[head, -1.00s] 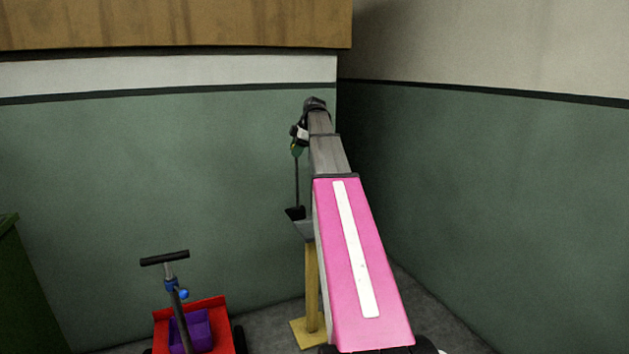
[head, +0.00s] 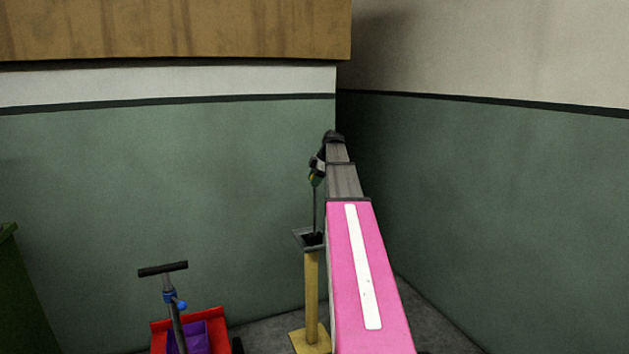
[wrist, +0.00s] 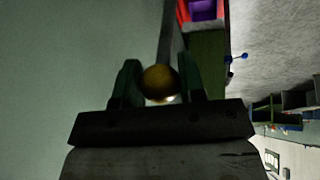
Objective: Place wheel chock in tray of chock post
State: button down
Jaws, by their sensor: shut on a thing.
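The wheel chock (head: 313,238) is a dark block at the bottom of a long thin upright rod. My gripper (head: 315,178) is shut on the top of that rod. In the wrist view a round yellow-brown knob (wrist: 160,82) sits between my two green fingers. The chock post (head: 311,300) is a yellow column on a square yellow foot. Its grey tray (head: 299,238) is at the top. The chock appears within the tray's rim. My pink arm hides the tray's right side, and I cannot tell whether the chock rests on the tray floor.
A red cart (head: 216,321) with a purple bin (head: 188,338) and a T-shaped handle (head: 163,269) stands to the left of the post. A dark green container (head: 12,290) is at the left edge. Green walls meet in a corner close behind the post.

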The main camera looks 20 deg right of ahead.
jog(key=c, duration=0.7)
grip_release()
jog(key=v, duration=1.2)
